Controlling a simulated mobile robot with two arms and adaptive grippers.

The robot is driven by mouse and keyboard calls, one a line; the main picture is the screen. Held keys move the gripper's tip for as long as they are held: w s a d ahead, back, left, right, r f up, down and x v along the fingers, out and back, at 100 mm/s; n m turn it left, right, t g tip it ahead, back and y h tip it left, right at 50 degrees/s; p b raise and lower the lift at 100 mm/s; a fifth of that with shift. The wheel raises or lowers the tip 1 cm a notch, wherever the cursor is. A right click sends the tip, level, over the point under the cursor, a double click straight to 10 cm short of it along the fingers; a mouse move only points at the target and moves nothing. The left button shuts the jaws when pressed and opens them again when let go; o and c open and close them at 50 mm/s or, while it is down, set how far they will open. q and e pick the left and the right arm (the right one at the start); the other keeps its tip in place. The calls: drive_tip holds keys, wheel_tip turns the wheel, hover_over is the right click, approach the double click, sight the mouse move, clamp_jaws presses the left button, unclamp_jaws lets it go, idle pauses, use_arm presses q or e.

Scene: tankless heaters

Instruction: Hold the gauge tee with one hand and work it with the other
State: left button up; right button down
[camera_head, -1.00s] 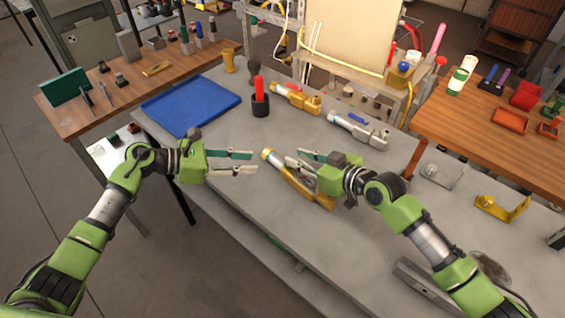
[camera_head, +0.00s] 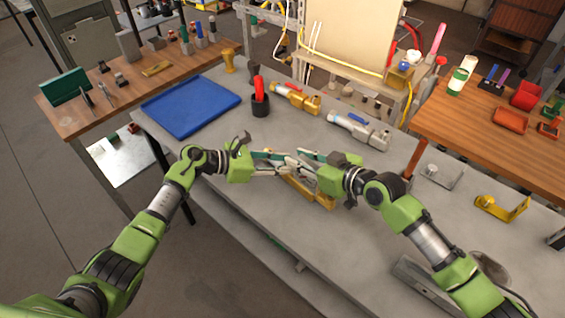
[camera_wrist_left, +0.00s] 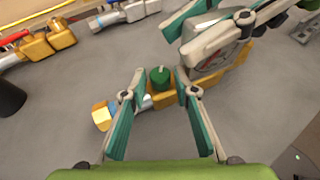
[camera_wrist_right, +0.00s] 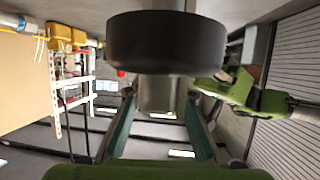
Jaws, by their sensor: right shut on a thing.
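The gauge tee (camera_head: 315,199) is a brass-coloured fitting on the grey bench in the head view, partly hidden by both grippers. In the left wrist view its brass body (camera_wrist_left: 185,97) shows a hex end and a green knob (camera_wrist_left: 160,78). My right gripper (camera_head: 305,162) is shut on the tee; in the right wrist view a silver stem under a black round gauge (camera_wrist_right: 152,45) stands between its fingers. My left gripper (camera_head: 285,163) is open, its fingers pointing at the tee; in the left wrist view they stand apart on either side of the green knob. Contact with the knob cannot be told.
A black cup (camera_head: 260,106) with a red-handled item stands near a blue mat (camera_head: 190,106). The bench's front left is clear.

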use_arm(q)
drive_tip(key=shift+c, duration=0.3)
clamp_jaws()
drive_tip(key=shift+s+f+n+t+y, duration=0.1)
drive_tip(key=shift+n+t+y, duration=0.2)
drive_tip(key=shift+n+t, duration=0.2)
drive_tip(key=shift+s+f+n+t+y, duration=0.1)
drive_tip(key=shift+n+t+y, duration=0.2)
drive_tip(key=shift+n+t, duration=0.15)
drive_tip(key=shift+s+d+n+t+y, duration=0.15)
drive_tip(key=shift+s+n+t+y, duration=0.05)
drive_tip(key=shift+n+t+y, duration=0.95)
drive_tip(key=shift+n, duration=0.3)
